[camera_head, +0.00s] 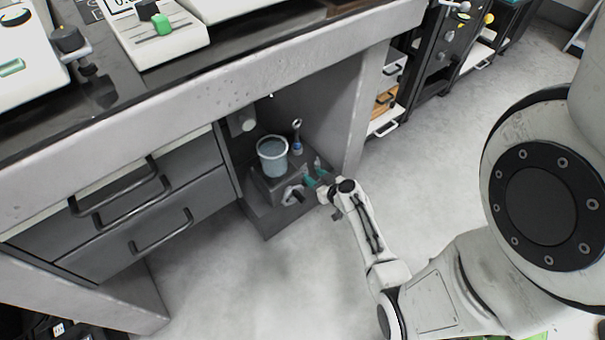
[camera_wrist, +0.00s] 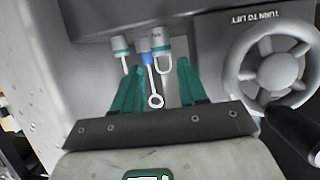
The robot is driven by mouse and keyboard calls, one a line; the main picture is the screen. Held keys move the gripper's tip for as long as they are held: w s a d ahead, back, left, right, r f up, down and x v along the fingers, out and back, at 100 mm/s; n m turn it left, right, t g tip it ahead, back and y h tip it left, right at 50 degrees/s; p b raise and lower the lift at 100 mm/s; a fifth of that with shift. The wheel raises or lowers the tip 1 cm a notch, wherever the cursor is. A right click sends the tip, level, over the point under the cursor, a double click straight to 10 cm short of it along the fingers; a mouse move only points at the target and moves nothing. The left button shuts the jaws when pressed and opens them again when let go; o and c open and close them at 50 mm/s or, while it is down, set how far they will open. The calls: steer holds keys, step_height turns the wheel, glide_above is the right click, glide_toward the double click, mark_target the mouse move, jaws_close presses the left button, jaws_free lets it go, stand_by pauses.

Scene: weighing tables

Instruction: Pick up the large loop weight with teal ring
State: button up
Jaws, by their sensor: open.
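In the wrist view, a weight with a teal ring and a wide pale loop (camera_wrist: 161,50) stands at the top middle, beyond my fingertips. It best fits the large loop weight. Beside it are a weight with a blue ring and a long looped stem (camera_wrist: 147,60) and a smaller teal-ringed weight (camera_wrist: 120,46). The blue-ringed one's loop reaches down between my teal fingers. My gripper (camera_wrist: 156,78) is open, its fingers apart with nothing visibly clamped. In the head view, my gripper (camera_head: 315,177) is low at the stand under the counter; the teal-ringed weights cannot be made out clearly there.
A translucent bucket (camera_head: 272,156) stands on the dark stand (camera_head: 258,190), left of my gripper. A grey handwheel (camera_wrist: 272,66) marked "TURN TO LIFT" is close on the right in the wrist view. The counter (camera_head: 230,95) overhangs, with a support panel (camera_head: 358,110) at right. The floor in front is clear.

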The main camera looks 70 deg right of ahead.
mark_target(306, 172)
steer(key=shift+f+b+x, duration=0.15)
steer(key=shift+b+x, duration=0.25)
steer(key=shift+x, duration=0.95)
steer(key=shift+f+b+x, duration=0.15)
steer(key=shift+b+x, duration=0.2)
steer(key=shift+x, duration=1.05)
steer(key=shift+a, duration=0.2)
steer(key=shift+r, duration=0.1)
jaws_close()
